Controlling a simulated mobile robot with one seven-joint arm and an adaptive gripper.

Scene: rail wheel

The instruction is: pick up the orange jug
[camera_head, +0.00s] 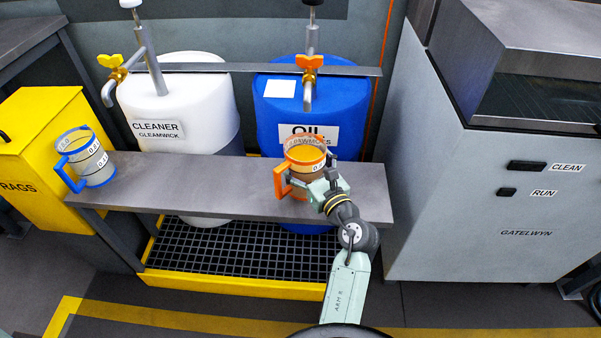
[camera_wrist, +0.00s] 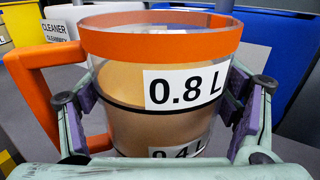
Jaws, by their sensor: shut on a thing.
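The orange jug (camera_head: 303,158) is a clear measuring jug with an orange rim and an orange handle on its left. It stands upright at the right part of the grey shelf, in front of the blue drum. It holds a brownish content, and its label reads 0.8 L in the wrist view (camera_wrist: 165,90). My gripper (camera_head: 322,182) is shut on the jug's body, with a finger pad on each side of it in the wrist view (camera_wrist: 165,108). I cannot tell whether the jug's base touches the shelf.
A blue-rimmed jug (camera_head: 88,158) stands at the left end of the grey shelf (camera_head: 190,190). Behind are a white cleaner drum (camera_head: 185,105) and a blue oil drum (camera_head: 345,110) with taps above. A yellow rags bin (camera_head: 45,140) is left; a grey washer cabinet (camera_head: 470,190) is right.

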